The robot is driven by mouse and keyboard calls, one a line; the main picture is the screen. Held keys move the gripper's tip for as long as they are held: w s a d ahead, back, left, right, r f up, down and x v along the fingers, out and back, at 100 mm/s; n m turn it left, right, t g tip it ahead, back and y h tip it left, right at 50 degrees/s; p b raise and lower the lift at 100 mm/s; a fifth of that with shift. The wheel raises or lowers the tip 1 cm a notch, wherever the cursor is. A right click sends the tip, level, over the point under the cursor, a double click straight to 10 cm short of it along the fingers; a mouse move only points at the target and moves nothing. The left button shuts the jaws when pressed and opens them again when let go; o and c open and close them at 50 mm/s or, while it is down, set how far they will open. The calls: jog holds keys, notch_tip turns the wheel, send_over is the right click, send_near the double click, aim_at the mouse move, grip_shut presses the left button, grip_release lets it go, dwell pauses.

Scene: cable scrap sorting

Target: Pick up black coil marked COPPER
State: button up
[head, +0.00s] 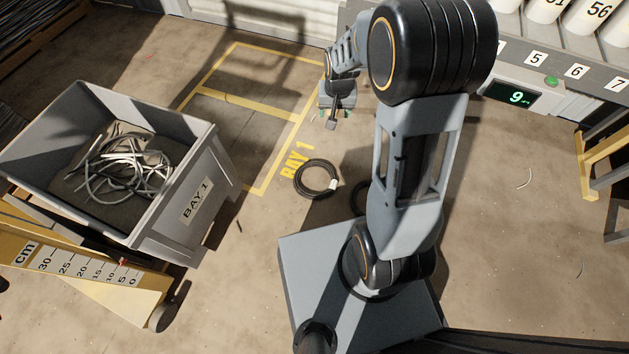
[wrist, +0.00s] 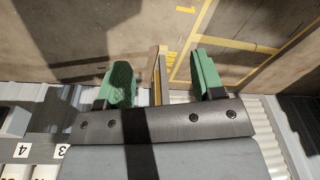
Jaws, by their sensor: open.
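A black coil (head: 318,179) lies flat on the floor beside the yellow BAY 1 lettering in the head view. It carries a small white tag on its right side, too small to read. A second dark coil (head: 362,196) shows only in part beside my arm, which hides the rest, so any marking on it cannot be seen. My gripper (head: 327,119) is above and beyond the first coil, apart from it. In the wrist view my gripper (wrist: 162,78) has its green fingers spread with nothing between them; no coil shows there.
A grey bin (head: 192,179) labelled BAY 1 stands at left, holding pale cable scraps (head: 128,165). A yellow centimetre ruler board (head: 85,275) is in front of it. A numbered grey conveyor or bench (head: 545,62) runs along the upper right. Floor around the coil is mostly clear.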

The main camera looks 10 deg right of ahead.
jog(key=w+d+f+m, duration=0.1)
jog(key=w+f, duration=0.3)
jog(key=f, duration=0.6)
jog(key=m+g+b, duration=0.2)
jog(key=m, duration=0.1)
send_near(333, 184)
jog(key=f+b, duration=0.3)
jog(key=f, duration=0.1)
jog(key=shift+s+d, duration=0.2)
jog(key=shift+s, duration=0.05)
jog(key=shift+f+b, duration=2.1)
jog(key=shift+f, duration=1.2)
jog(key=shift+r, duration=0.1)
jog(key=shift+w, duration=0.1)
grip_shut()
